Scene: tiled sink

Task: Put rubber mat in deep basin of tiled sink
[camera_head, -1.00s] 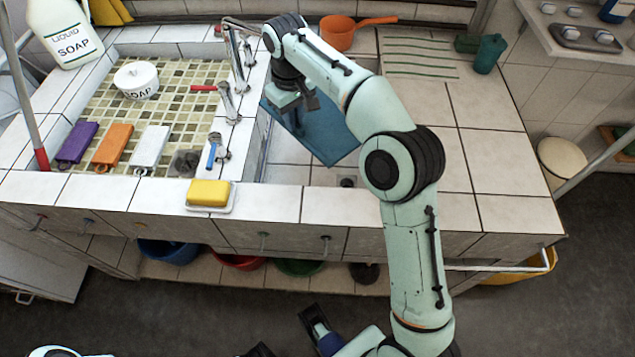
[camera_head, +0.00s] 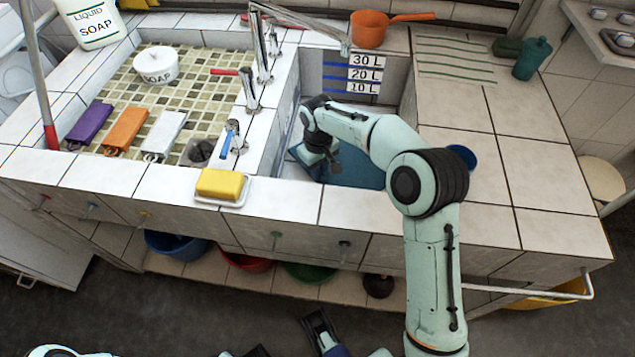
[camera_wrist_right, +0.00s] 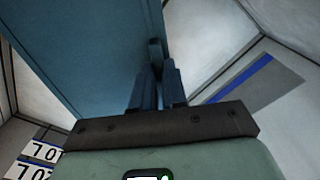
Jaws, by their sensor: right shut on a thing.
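The blue rubber mat (camera_head: 362,174) is inside the deep basin (camera_head: 394,82) of the tiled sink, low down and partly hidden by my right arm. My right gripper (camera_head: 326,170) is down in the basin at the mat's left part. In the right wrist view, the gripper (camera_wrist_right: 158,88) is shut on the mat (camera_wrist_right: 80,48), which rises as a large blue sheet at upper left. I cannot tell whether the mat touches the basin floor.
A tap (camera_head: 322,25) reaches over the basin's back edge. An orange pot (camera_head: 370,30) stands behind it. The shallow tiled basin is at left. A blue object (camera_head: 462,156) shows behind my arm. The right counter is mostly clear.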

